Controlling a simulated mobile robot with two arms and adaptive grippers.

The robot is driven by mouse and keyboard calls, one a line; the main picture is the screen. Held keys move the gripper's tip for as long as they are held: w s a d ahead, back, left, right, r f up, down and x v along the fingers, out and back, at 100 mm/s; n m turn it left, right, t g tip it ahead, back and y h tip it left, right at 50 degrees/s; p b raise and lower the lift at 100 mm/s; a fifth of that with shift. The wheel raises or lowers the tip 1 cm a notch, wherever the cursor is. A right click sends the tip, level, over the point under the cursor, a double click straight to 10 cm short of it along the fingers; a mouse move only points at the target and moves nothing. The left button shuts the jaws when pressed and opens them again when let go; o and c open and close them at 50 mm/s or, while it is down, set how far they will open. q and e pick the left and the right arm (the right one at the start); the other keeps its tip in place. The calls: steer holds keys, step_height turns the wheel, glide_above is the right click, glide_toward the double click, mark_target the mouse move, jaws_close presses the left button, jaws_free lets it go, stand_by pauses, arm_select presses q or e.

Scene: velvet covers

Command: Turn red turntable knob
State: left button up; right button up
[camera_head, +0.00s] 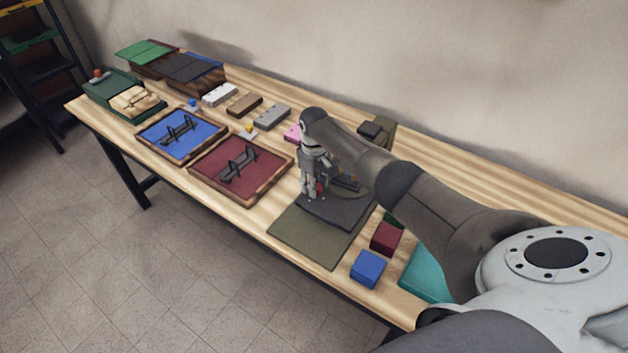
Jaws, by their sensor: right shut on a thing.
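My right arm reaches in from the lower right over the table. My right gripper (313,194) points down at a dark grey turntable (339,212), which lies on an olive mat (292,236). A small bit of red, the red knob (320,186), shows at the gripper's fingertips. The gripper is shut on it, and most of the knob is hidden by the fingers. Part of the turntable's far side is hidden behind the gripper and arm. My left gripper is not in view.
Left of the turntable lie a dark red tray (262,178) and a blue tray (201,131), each with a black handle. A blue cube (369,268) and a dark red cube (387,238) stand at the right. Several small blocks line the back.

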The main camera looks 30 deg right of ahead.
steer(key=shift+m, duration=0.6)
steer(key=o, duration=1)
steer(key=shift+r, duration=0.1)
step_height(320, 180, up, 12)
